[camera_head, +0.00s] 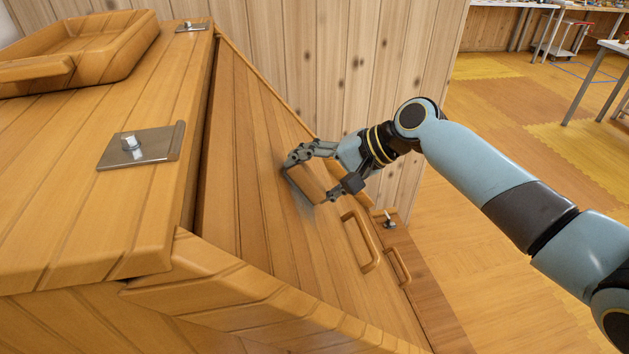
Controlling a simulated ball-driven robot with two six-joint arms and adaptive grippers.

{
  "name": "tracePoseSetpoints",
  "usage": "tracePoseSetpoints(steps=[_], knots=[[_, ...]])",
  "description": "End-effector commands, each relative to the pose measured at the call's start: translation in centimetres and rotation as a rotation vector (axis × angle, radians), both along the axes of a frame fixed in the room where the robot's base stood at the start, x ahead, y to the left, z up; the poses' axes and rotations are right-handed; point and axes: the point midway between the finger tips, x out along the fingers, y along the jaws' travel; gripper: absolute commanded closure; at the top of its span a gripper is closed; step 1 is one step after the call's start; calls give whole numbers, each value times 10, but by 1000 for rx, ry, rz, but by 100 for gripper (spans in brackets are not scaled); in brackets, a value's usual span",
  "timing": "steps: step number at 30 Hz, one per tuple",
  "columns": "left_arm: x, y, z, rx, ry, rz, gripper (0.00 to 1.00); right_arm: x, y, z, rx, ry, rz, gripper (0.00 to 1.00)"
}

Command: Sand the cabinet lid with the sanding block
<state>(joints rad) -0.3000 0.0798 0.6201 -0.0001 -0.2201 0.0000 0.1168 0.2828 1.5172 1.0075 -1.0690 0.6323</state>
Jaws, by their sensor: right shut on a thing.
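The cabinet lid (258,205) is a sloping panel of brown wooden planks in the middle of the view. My right gripper (308,182) comes in from the right and is shut on the sanding block (307,184), a small wooden-coloured block. The block lies against the upper right part of the lid, or very close to it; the exact contact is hard to tell. A greyish patch shows on the lid around the block. My left gripper is not in view.
A wooden handle (360,242) stands out from the lid, below and right of the block. Metal hinge plates (142,145) with bolts sit on the cabinet top (60,200). A wooden tray (90,48) is at the upper left. A plank wall (340,60) stands behind. Open floor (500,260) lies right.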

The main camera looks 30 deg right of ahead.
Motion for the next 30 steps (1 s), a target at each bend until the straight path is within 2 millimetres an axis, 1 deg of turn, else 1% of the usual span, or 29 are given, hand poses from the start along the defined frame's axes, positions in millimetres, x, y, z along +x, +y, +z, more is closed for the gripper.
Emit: tracePoseSetpoints(steps=[1, 9, 14, 23, 26, 30], knots=[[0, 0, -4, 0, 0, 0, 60, 5, -1, -2, 0, 0, 0, 46], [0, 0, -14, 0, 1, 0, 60, 28, -7, -2, 0, -1, -1, 46], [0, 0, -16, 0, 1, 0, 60, 34, -9, -1, 0, 0, 1, 46], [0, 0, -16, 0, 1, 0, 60, 35, -9, 0, 1, 1, 0, 46], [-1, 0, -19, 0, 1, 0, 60, 39, -10, -1, 1, 1, -1, 46], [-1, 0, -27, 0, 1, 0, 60, 51, -13, -2, 0, -1, -1, 46]])
